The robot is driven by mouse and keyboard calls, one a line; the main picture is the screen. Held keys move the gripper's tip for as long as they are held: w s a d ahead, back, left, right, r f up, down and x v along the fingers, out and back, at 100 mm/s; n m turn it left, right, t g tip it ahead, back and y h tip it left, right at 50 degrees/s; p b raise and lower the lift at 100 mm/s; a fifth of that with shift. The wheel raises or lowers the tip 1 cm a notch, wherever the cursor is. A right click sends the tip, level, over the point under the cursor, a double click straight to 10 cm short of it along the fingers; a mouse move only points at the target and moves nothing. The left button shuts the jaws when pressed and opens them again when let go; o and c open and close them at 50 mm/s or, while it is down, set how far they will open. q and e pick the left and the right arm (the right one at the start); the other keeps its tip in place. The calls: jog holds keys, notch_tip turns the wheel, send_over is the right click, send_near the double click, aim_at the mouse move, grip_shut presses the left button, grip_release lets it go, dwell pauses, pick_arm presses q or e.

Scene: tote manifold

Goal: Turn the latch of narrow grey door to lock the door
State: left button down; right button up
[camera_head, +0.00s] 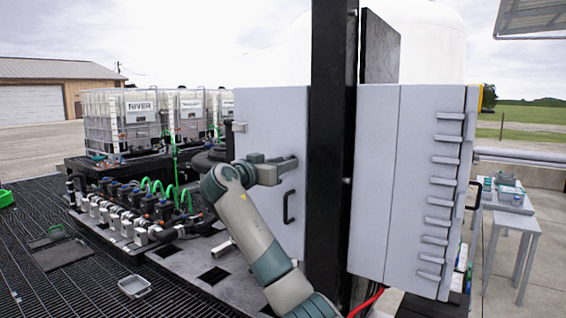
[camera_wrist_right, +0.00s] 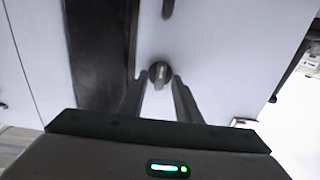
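The narrow grey door (camera_head: 262,118) stands left of a black post in the head view and looks closed. It also shows in the right wrist view (camera_wrist_right: 220,60). Its latch (camera_wrist_right: 160,73) is a small round dark knob with a lighter grip bar pointing roughly along my fingers. My right gripper (camera_head: 289,165) is at the door's right side, above the black handle (camera_head: 288,206). In the right wrist view its fingers (camera_wrist_right: 159,80) are apart, with the latch between or just beyond their tips; contact is unclear. The latch is hidden in the head view. My left gripper is not in view.
The black post (camera_head: 333,150) rises close to the right of my right gripper. A grey cabinet (camera_head: 375,180) with several hinges is beyond it. Pipes and valves (camera_head: 125,210) lie to the left, with white caged tanks (camera_head: 118,122) behind. A small table (camera_head: 510,215) stands far right.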

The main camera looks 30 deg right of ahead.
grip_shut()
jog(key=n+b, duration=0.2)
jog(key=n, duration=0.7)
jog(key=n+b, duration=0.3)
jog(key=n, duration=0.6)
jog(key=shift+w+a+f, duration=0.1)
jog(key=shift+w+f, duration=0.05)
dwell(0.3)
dwell(0.4)
